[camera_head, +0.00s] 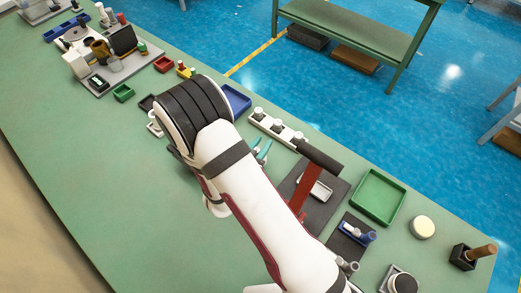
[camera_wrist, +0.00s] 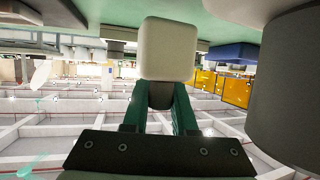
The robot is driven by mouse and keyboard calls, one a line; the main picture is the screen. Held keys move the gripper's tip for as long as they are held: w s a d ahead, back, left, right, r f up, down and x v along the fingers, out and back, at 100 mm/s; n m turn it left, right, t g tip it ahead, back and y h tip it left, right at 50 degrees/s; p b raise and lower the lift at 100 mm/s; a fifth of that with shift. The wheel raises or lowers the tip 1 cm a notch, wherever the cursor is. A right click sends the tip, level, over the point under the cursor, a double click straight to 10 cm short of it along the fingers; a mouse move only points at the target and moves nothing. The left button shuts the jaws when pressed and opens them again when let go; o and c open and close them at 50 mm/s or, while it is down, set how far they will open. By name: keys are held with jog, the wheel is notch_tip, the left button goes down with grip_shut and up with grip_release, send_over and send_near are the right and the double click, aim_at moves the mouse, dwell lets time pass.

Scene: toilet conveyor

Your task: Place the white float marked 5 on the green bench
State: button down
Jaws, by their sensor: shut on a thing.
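A white block with rounded edges, seemingly the float (camera_wrist: 167,48), sits at the tips of my gripper (camera_wrist: 163,92) in the wrist view. The green fingers are shut on it. No number shows on the side I see. In the wrist view, the green surface at the top of the picture (camera_wrist: 228,12) lies beyond the float; I cannot tell whether they touch. In the head view, the long green bench (camera_head: 125,195) runs diagonally under my arm. My arm hides the gripper and the float there.
A blue bin (camera_head: 237,99) and a white rack with several pegs (camera_head: 279,129) are right of my arm's bend. A green tray (camera_head: 378,197), a cream disc (camera_head: 422,227) and a black box (camera_head: 464,258) stand farther right. The bench's left-front stretch is clear.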

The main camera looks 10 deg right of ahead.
jog(key=w+a+r, duration=0.4)
jog(key=r, duration=0.6)
jog(key=a+f, duration=0.2)
jog(key=a, duration=0.1)
jog(key=w+a+f, duration=0.1)
jog(key=a+f, duration=0.1)
jog(key=a, duration=0.2)
jog(key=a+f, duration=0.2)
jog(key=a, duration=0.1)
jog(key=shift+w+a+f, duration=0.2)
jog(key=shift+w, duration=0.15)
jog(key=f, duration=0.4)
jog(key=shift+a+f, duration=0.1)
jog(key=shift+a, duration=0.1)
jog(key=shift+f, duration=0.1)
jog(key=c, duration=0.7)
grip_release()
